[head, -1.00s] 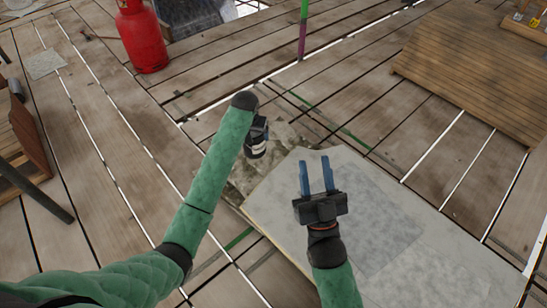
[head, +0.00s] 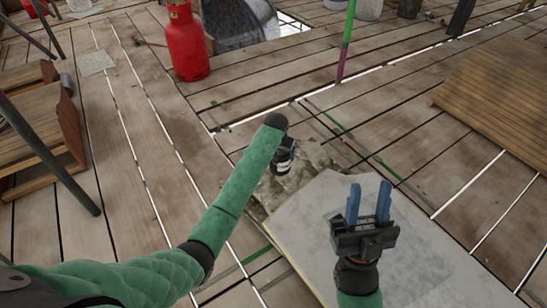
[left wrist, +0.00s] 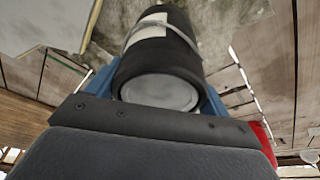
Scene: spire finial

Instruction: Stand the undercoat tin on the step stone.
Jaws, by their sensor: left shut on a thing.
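The undercoat tin (left wrist: 160,60) is dark, with a pale label, a grey band and a round grey end facing the left wrist camera. My left gripper (left wrist: 158,98) is shut on it, a blue finger on each side. In the head view the tin (head: 283,167) shows small below my left wrist, over the mottled stone slab (head: 268,192), which I take for the step stone. I cannot tell whether the tin touches it. The fingers of my left gripper (head: 284,150) are mostly hidden there. My right gripper (head: 369,192) is open and empty above a pale board.
The pale board (head: 420,250) lies beside the stone, at lower right. A red gas cylinder (head: 187,45) stands on the planks at the back left. A green and purple pole (head: 344,45) stands behind the stone. A wooden slatted stack (head: 500,95) is at right.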

